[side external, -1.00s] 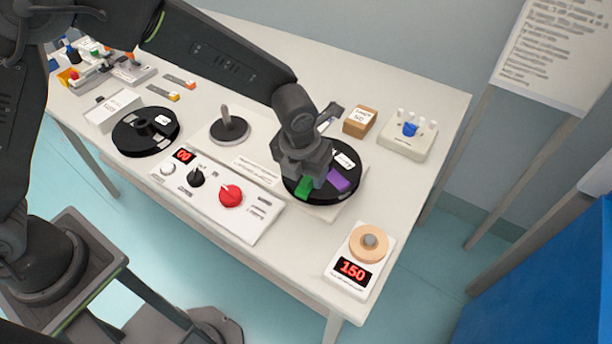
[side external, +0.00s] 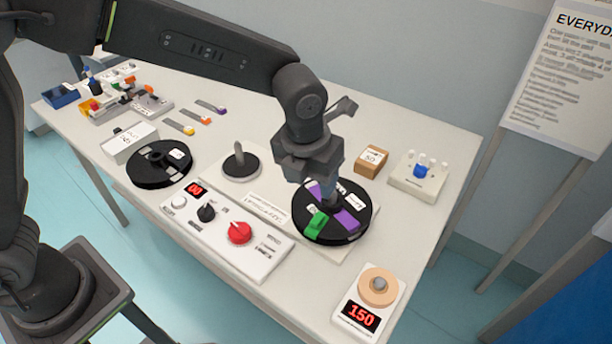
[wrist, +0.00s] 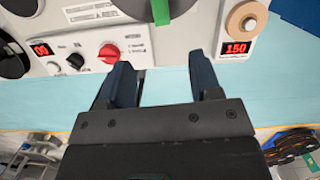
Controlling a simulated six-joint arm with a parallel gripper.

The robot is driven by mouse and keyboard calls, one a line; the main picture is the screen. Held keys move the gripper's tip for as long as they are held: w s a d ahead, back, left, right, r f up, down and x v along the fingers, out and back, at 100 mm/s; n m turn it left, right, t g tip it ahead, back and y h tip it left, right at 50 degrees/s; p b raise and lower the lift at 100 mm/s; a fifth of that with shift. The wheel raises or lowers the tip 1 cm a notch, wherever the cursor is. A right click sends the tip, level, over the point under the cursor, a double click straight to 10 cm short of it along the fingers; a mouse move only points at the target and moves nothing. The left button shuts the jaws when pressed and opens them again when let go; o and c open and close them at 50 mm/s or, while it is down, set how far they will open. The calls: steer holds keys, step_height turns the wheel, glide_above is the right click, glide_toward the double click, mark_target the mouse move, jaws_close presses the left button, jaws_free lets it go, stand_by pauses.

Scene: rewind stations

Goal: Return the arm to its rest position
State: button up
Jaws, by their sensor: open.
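My gripper (side external: 322,190) is above the right-hand black reel (side external: 358,205) in the side view, pointing down and hiding part of it. The reel has purple and white patches and a green piece (side external: 317,225) at its near edge. In the wrist view my gripper (wrist: 162,82) has its two dark fingers spread apart with nothing between them. The green piece (wrist: 162,45) shows beyond the fingers, apart from them. My arm reaches in from the upper left of the side view.
A control panel (side external: 265,258) with a red knob lies left of the reel. A display reading 150 (side external: 362,316) stands in front. A cardboard box (side external: 371,162) and a pale block with pegs (side external: 420,182) stand behind. Another black reel (side external: 158,165) and a spindle (side external: 240,165) are left.

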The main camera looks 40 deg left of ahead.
steer(key=s+a+r+n+t, duration=0.1)
steer(key=s+a+r+n, duration=0.4)
steer(key=n, duration=0.4)
steer(key=s+a+r+n+t, duration=0.1)
steer(key=s+a+r+n, duration=0.2)
steer(key=a+r+n, duration=0.35)
steer(key=s+a+f+n+t, duration=0.1)
steer(key=s+a+n, duration=0.7)
steer(key=n, duration=1.1)
steer(key=shift+s+f+t, duration=0.3)
steer(key=shift+s, duration=0.9)
steer(key=shift+a+n, duration=0.1)
steer(key=shift+n, duration=0.15)
